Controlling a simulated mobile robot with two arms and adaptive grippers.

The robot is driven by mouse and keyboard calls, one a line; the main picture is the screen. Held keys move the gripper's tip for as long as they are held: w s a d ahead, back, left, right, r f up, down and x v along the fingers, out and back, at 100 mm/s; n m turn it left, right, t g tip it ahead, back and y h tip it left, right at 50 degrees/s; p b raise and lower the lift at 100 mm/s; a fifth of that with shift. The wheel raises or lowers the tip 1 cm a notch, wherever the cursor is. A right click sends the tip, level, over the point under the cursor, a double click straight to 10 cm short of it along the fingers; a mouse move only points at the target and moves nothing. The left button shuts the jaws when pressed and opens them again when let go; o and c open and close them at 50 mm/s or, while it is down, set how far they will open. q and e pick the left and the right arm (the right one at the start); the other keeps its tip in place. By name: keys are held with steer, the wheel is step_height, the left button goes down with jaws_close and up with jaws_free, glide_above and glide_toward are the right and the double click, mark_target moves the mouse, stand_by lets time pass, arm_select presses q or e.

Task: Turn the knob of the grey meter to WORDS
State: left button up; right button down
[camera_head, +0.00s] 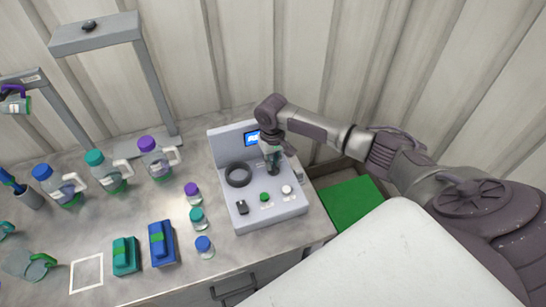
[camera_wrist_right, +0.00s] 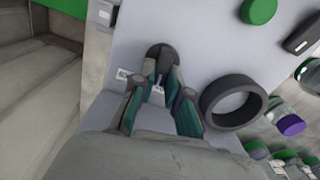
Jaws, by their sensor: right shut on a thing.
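The grey meter (camera_head: 293,211) stands on the bench in the head view. It has a blue-lit screen (camera_head: 252,139), a dark ring (camera_head: 238,175), a green button (camera_head: 264,197), a white button (camera_head: 287,189) and a black switch (camera_head: 242,207). My right gripper (camera_head: 273,168) points down onto the panel, just below the screen. In the right wrist view its fingers (camera_wrist_right: 160,80) are shut on the dark knob (camera_wrist_right: 161,50). A small label (camera_wrist_right: 124,74) shows beside the knob, too blurred to read. The fingers partly hide the knob. My left gripper is not in view.
Bottles with purple, teal and blue caps (camera_head: 204,244) stand left of the meter. Several handled jugs (camera_head: 110,172) stand farther left. A blue box (camera_head: 162,243) and a teal box (camera_head: 125,256) lie in front. A green-bottomed bin (camera_head: 352,205) is right of the bench.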

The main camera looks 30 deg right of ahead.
steer(key=n, duration=0.2)
steer(key=n+p, duration=0.1)
steer(key=n, duration=0.1)
steer(key=shift+a+n, duration=0.2)
steer(key=shift+n, duration=0.1)
stand_by(0.5)
steer(key=c, duration=1.2)
jaws_free()
steer(key=shift+o, duration=0.2)
steer(key=shift+r, duration=0.25)
step_height(320, 180, up, 12)
steer(key=shift+f, duration=0.2)
